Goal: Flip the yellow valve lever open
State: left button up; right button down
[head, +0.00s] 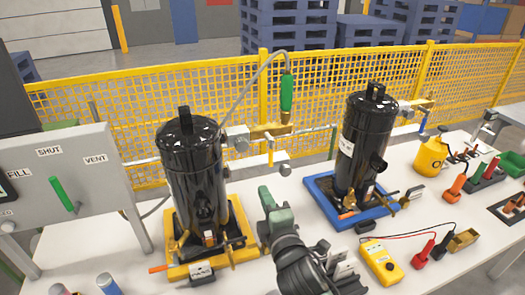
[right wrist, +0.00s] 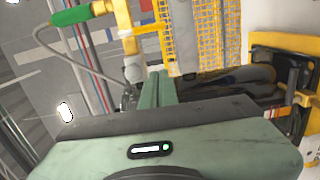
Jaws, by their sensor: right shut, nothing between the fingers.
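A yellow lever (head: 271,147) hangs down from a brass valve (head: 268,130) on the side outlet of the left black tank (head: 194,165). A green-sleeved hose end (head: 287,93) stands above this valve; the green sleeve also shows in the right wrist view (right wrist: 75,15). My right gripper (head: 266,194) is shut and empty, below the lever and apart from it, right of the tank. Its green fingers (right wrist: 155,88) lie together in the right wrist view, with the yellow valve body (right wrist: 122,22) beyond them. My left gripper is not in view.
The left tank stands on a yellow pallet (head: 178,271). The right tank (head: 362,145) stands on a blue pallet (head: 318,190). A grey control panel (head: 95,165) is at left. A yellow meter (head: 381,259) and tools lie at right. A yellow mesh fence (head: 110,95) runs behind.

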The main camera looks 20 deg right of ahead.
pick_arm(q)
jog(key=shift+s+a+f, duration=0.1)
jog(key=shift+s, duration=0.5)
pick_arm(e)
jog(key=shift+r, duration=0.35)
